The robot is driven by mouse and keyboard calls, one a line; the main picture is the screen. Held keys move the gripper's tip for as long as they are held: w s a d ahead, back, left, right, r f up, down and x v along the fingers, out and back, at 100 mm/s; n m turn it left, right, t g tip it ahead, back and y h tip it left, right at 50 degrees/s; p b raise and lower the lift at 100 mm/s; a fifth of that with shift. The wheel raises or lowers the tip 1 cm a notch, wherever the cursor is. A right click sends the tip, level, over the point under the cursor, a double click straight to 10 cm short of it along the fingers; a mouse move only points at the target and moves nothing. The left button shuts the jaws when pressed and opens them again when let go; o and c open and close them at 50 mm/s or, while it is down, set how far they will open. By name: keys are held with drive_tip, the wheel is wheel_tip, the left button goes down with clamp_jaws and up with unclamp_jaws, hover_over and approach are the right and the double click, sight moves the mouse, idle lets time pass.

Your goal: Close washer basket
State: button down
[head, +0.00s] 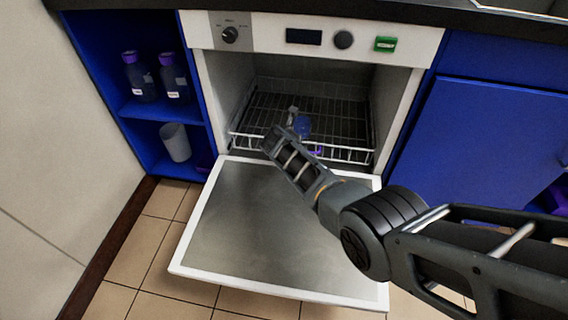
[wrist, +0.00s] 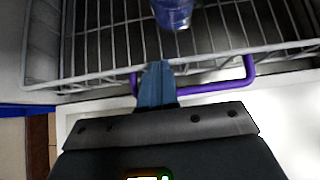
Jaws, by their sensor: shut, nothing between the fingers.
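The washer (head: 316,38) stands in the counter with its door (head: 280,220) folded down flat and open. Its wire basket (head: 345,153) sits inside, its white front rail near the door's hinge edge. In the wrist view the basket (wrist: 108,65) fills the top, with its purple handle (wrist: 215,88) along the front. A blue bottle (head: 302,125) is in the basket; it also shows in the wrist view (wrist: 172,12). My gripper (wrist: 156,68) is shut and empty, its fingertips at the basket's front by the purple handle. I cannot tell whether they touch.
Blue shelves at the left hold two dark bottles with purple caps (head: 174,78) and a white beaker (head: 175,142). A blue cabinet (head: 480,140) stands at the right. The open door covers the tiled floor (head: 150,250) ahead.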

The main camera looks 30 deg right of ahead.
drive_tip(key=shift+w+d+f+b, duration=0.1)
drive_tip(key=shift+w+d+b, duration=0.35)
drive_tip(key=shift+w, duration=0.15)
drive_tip(key=shift+w+d+f+b, duration=0.1)
drive_tip(key=shift+w+d+b, duration=0.3)
drive_tip(key=shift+w, duration=0.2)
drive_tip(key=shift+w+d+r, duration=0.2)
drive_tip(key=shift+w, duration=0.05)
drive_tip(key=shift+r, duration=0.15)
